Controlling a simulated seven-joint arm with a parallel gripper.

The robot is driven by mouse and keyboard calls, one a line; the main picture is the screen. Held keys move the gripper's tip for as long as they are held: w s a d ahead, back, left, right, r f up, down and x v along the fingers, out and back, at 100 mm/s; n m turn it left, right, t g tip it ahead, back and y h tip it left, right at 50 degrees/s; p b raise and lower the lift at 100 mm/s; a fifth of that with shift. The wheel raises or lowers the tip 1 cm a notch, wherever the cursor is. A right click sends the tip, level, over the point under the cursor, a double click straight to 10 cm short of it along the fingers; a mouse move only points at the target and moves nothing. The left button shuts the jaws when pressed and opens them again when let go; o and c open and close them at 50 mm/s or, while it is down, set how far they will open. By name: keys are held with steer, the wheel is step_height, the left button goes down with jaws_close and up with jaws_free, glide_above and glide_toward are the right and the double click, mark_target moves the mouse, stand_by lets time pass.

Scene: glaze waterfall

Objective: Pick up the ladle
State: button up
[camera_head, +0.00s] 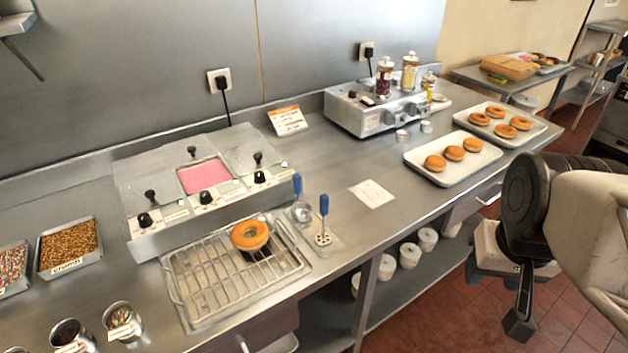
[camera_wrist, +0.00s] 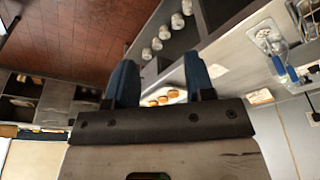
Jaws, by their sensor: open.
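The ladle (camera_head: 301,212), with a blue upright handle and a small steel bowl, stands on the counter just right of the wire rack. Beside it stands a second blue-handled tool (camera_head: 323,236) with a flat perforated end. In the wrist view, blue-handled tools (camera_wrist: 291,73) show at the upper right; I cannot tell there which is the ladle. My gripper (camera_wrist: 159,72) is open, its two blue fingers apart with nothing between them. In the head view my arm is at the right, over the floor in front of the counter, far from the ladle.
The glaze warmer (camera_head: 150,238) stands behind. Donut trays (camera_head: 420,172) lie toward the right. The counter between tools and trays is mostly clear, with a flat card (camera_head: 371,194).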

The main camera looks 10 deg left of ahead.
steer(key=w+a+r+n, duration=0.2)
steer(key=w+a, duration=0.4)
steer(key=w, duration=0.3)
steer(key=n+g, duration=0.3)
steer(key=n, duration=0.4)
glide_above(296, 175)
steer(key=f, duration=0.5)
steer(key=shift+d+f, duration=0.2)
steer(key=shift+f, duration=0.15)
steer(key=shift+w+a+f, duration=0.1)
steer(key=shift+a, duration=0.2)
steer(key=shift+f, duration=1.3)
